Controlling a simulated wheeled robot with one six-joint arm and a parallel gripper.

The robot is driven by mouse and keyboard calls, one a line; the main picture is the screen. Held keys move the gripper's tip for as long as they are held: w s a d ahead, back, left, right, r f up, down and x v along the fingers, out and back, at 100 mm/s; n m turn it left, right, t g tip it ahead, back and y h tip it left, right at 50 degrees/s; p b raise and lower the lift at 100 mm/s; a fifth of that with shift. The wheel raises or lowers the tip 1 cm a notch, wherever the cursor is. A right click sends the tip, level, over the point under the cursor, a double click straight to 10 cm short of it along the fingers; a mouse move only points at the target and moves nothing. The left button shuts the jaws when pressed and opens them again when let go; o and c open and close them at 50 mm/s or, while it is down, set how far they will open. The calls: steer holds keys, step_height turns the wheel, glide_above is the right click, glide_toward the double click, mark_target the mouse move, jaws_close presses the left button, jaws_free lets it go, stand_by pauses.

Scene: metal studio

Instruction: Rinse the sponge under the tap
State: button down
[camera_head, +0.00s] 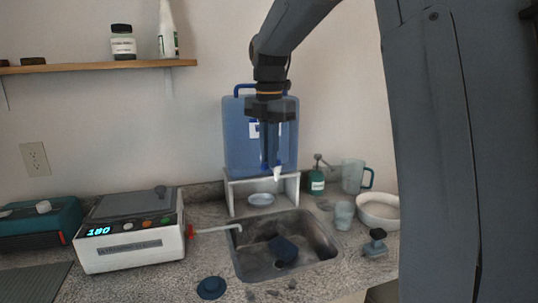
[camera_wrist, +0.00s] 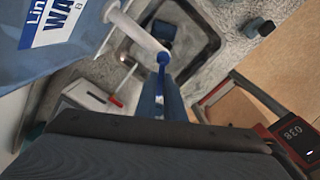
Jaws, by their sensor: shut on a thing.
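The sponge (camera_head: 284,249) is a dark blue block lying in the metal sink (camera_head: 243,259). It also shows in the wrist view (camera_wrist: 163,30), near the top. A blue water container (camera_head: 236,130) stands on a white stand (camera_head: 293,190) behind the sink. Its tap (camera_head: 277,173) is a white spout, shown as a white cylinder with a blue end in the wrist view (camera_wrist: 142,33). My gripper (camera_head: 270,165) points down in front of the container, above the sink. Its fingers (camera_wrist: 163,76) are shut on the tap's blue part; the exact contact is partly hidden.
Right of the sink are a green bottle (camera_head: 316,184), a cup (camera_head: 344,215) and a white bowl (camera_head: 378,212). A dark round lid (camera_head: 211,288) lies in front.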

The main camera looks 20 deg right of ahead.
steer(key=c, duration=1.8)
jaws_free()
steer(key=shift+c, duration=0.2)
steer(key=shift+r, duration=0.15)
steer(key=shift+r+b, duration=0.55)
steer(key=shift+r, duration=3.25)
